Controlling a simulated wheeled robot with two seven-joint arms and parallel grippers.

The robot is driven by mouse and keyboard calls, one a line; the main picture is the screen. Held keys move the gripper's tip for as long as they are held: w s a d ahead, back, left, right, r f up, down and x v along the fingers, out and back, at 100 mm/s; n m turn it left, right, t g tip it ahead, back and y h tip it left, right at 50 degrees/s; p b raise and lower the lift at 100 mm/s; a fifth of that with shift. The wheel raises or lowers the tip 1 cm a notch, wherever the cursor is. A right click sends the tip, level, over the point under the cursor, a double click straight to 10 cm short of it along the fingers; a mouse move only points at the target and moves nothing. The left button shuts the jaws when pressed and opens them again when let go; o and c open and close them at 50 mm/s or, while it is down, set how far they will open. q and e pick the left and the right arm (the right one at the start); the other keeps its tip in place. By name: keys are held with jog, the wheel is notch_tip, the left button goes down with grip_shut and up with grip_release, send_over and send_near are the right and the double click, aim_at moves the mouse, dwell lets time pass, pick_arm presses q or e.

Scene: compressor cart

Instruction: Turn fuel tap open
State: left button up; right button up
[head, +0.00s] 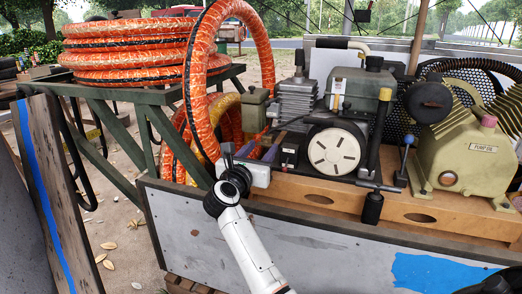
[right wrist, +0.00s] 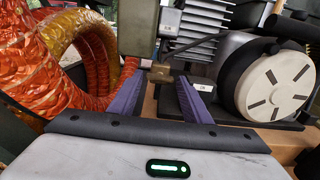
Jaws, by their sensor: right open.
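A small brass-coloured fitting (right wrist: 160,72), which looks like the fuel tap, shows in the right wrist view just ahead of my fingertips. In the head view my right gripper (head: 262,151) is below the olive-green canister (head: 254,110), left of the engine. The tap is not clear there. My left gripper is not in view.
The engine's round white starter cover (head: 334,151) is close on the right. Thick orange hose coils (head: 207,75) stand close on the left. A beige pump (head: 468,160) is farther right.

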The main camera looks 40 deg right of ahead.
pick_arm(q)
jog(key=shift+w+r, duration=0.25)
pick_arm(e)
jog(key=shift+w+d, duration=0.15)
jog(key=shift+c, duration=0.5)
jog(key=c, duration=0.7)
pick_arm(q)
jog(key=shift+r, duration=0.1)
